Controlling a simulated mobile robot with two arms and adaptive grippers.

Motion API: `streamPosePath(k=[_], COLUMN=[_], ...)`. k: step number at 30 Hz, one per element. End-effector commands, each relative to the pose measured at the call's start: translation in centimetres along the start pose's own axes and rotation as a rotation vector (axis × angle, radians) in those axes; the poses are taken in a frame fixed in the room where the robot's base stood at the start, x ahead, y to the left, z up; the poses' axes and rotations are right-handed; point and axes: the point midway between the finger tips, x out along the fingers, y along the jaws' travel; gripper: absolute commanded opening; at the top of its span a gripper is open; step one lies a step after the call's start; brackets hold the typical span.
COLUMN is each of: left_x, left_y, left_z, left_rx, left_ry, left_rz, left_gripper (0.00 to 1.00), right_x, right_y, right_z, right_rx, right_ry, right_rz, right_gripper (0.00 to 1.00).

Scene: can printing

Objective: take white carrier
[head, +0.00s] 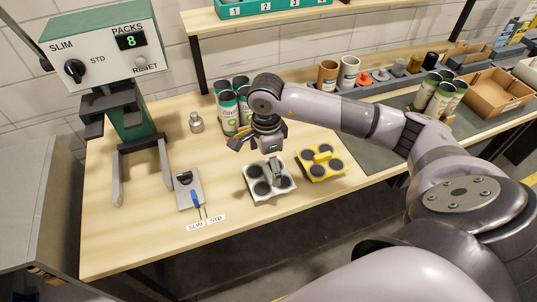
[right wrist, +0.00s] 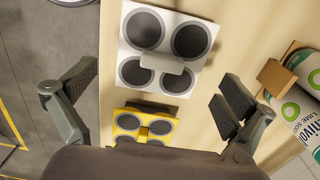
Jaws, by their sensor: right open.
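The white carrier (head: 272,184) lies on the wooden table in the head view, with dark round wells around a central handle. My right gripper (head: 257,157) is open and empty above its back part, and one finger partly hides it. In the right wrist view the white carrier (right wrist: 162,64) shows at the top centre, its handle between the directions of the two spread fingers of my right gripper (right wrist: 156,90). Whether a finger touches it I cannot tell. My left gripper is not in view.
A yellow carrier (head: 322,172) lies close to the right of the white one. Several green-and-white cans (head: 228,112) stand behind my gripper. A dial machine (head: 103,50) and a small grey device (head: 186,190) are at left.

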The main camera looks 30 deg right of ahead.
Motion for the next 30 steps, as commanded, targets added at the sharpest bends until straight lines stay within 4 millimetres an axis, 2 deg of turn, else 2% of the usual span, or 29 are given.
streamPosePath(k=[7,10,15,23,30], left_x=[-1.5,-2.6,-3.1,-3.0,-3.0], left_y=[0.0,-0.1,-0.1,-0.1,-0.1], left_z=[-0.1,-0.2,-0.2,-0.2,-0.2], left_rx=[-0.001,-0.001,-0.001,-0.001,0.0], left_ry=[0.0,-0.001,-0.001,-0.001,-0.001], left_rz=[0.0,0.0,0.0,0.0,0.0], left_gripper=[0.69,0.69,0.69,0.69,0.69], right_x=[1.7,3.2,5.4,5.9,5.8], right_y=[-0.1,-0.2,-0.4,-0.4,-0.4], right_z=[-0.3,-0.7,-0.6,-0.6,-0.7], right_rx=[0.001,0.002,0.0,-0.001,0.0], right_ry=[0.002,0.002,-0.001,0.0,0.0], right_rz=[0.006,0.007,0.002,0.0,0.0], right_gripper=[1.0,1.0,1.0,1.0,0.85])
